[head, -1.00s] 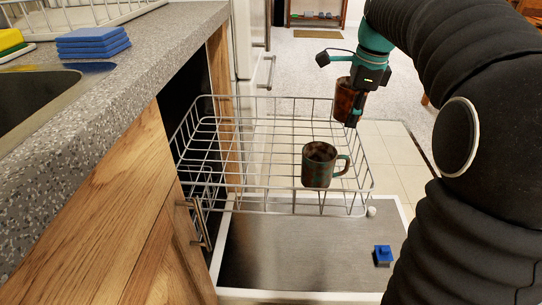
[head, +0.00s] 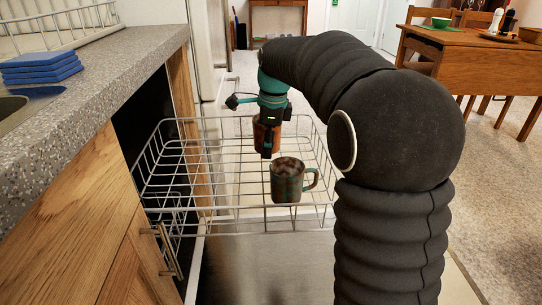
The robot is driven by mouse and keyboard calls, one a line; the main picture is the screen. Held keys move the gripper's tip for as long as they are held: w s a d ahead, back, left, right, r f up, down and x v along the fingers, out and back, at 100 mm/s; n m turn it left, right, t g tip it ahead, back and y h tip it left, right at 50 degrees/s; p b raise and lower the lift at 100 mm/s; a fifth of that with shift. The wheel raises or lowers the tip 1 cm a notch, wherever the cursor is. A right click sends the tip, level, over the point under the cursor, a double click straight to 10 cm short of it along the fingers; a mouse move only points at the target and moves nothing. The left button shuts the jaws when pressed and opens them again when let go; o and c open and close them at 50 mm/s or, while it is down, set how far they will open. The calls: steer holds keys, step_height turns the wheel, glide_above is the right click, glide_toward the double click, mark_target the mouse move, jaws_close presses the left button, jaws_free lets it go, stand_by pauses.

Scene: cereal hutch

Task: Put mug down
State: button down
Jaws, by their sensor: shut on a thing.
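My gripper (head: 267,146) is shut on a reddish-brown mug (head: 260,136), which hangs roughly upright below the wrist. The gripper hides part of this mug, and its handle cannot be made out. The mug appears over the far right part of the wire dish rack (head: 165,172). I cannot tell whether its base touches the wires. A second mug (head: 287,182), mottled green and brown with its handle to the right, stands upright in the rack, nearer to me than the held mug.
The left part of the rack is empty. A speckled counter (head: 90,90) with blue stacked pads (head: 40,67) runs along the left. A wooden cabinet door with a metal handle (head: 168,248) is at front left. A dining table (head: 475,55) stands far right.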

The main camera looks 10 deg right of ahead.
steer(key=shift+f+b, duration=0.35)
steer(key=shift+f, duration=1.3)
steer(key=shift+f, duration=0.1)
steer(key=c, duration=0.6)
jaws_free()
steer(key=shift+f, duration=0.1)
step_height(320, 180, up, 12)
steer(key=s+d+p, duration=0.1)
steer(key=p, duration=0.2)
steer(key=s+n+t, duration=0.1)
steer(key=s+n, duration=0.4)
steer(key=s, duration=0.3)
steer(key=s+f+n+t, duration=0.1)
steer(key=s+f+n, duration=0.2)
steer(key=s+n, duration=0.2)
steer(key=s+d+f+n+t, duration=0.1)
steer(key=s+f+n, duration=0.2)
steer(key=s, duration=0.6)
steer(key=s+d+f+n+t+h, duration=0.1)
steer(key=s+f+n, duration=0.3)
steer(key=s+n, duration=0.3)
steer(key=shift+d+t, duration=0.2)
steer(key=shift+t, duration=0.1)
